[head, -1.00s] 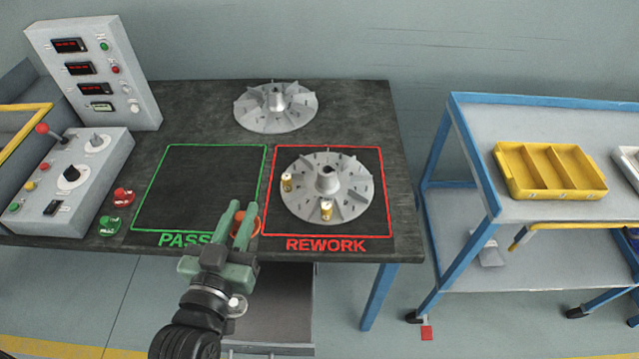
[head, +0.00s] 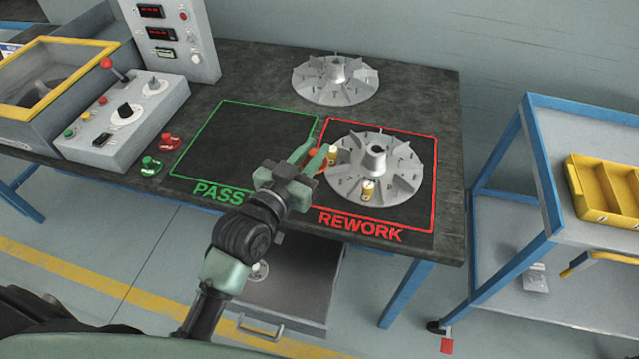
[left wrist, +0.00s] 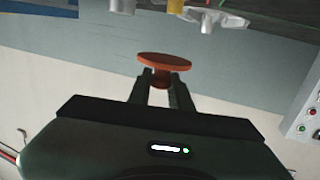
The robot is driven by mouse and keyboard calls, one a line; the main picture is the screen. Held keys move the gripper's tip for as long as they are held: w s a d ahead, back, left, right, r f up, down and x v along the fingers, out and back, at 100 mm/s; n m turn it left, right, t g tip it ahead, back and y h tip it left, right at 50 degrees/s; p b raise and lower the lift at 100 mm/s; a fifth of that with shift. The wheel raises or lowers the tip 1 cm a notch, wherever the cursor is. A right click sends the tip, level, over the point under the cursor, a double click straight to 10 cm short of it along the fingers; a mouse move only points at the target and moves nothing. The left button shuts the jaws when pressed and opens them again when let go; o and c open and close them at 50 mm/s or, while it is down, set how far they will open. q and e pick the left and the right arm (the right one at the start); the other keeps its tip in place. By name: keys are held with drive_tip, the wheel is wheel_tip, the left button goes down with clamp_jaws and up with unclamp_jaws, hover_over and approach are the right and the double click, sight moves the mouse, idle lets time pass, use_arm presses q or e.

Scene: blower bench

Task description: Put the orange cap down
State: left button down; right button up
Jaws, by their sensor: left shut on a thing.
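The orange cap shows in the left wrist view (left wrist: 163,61) as a round disc with a short stem. In the head view the cap (head: 313,154) is partly hidden behind the fingers. My left gripper (head: 310,158) is shut on the cap's stem, and its fingertips also show in the left wrist view (left wrist: 160,75). It holds the cap over the bench, by the border between the PASS square and the REWORK square, just left of the finned impeller (head: 400,185). I cannot tell the exact height above the bench. My right gripper is not in view.
The impeller in the REWORK square (head: 434,215) carries brass pieces (head: 368,191). Another impeller (head: 335,82) lies at the back. The PASS square (head: 240,135) is empty. A control box (head: 125,115) and red and green buttons (head: 168,141) stand left. A cart with a yellow tray (head: 610,190) is right.

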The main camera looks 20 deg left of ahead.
use_arm(q)
wheel_tip(320, 180, down, 11)
drive_tip(key=shift+r+b, duration=0.15)
drive_tip(key=shift+b, duration=0.4)
drive_tip(key=shift+f, duration=0.2)
drive_tip(key=c, duration=1.3)
unclamp_jaws()
drive_tip(key=shift+r, duration=0.1)
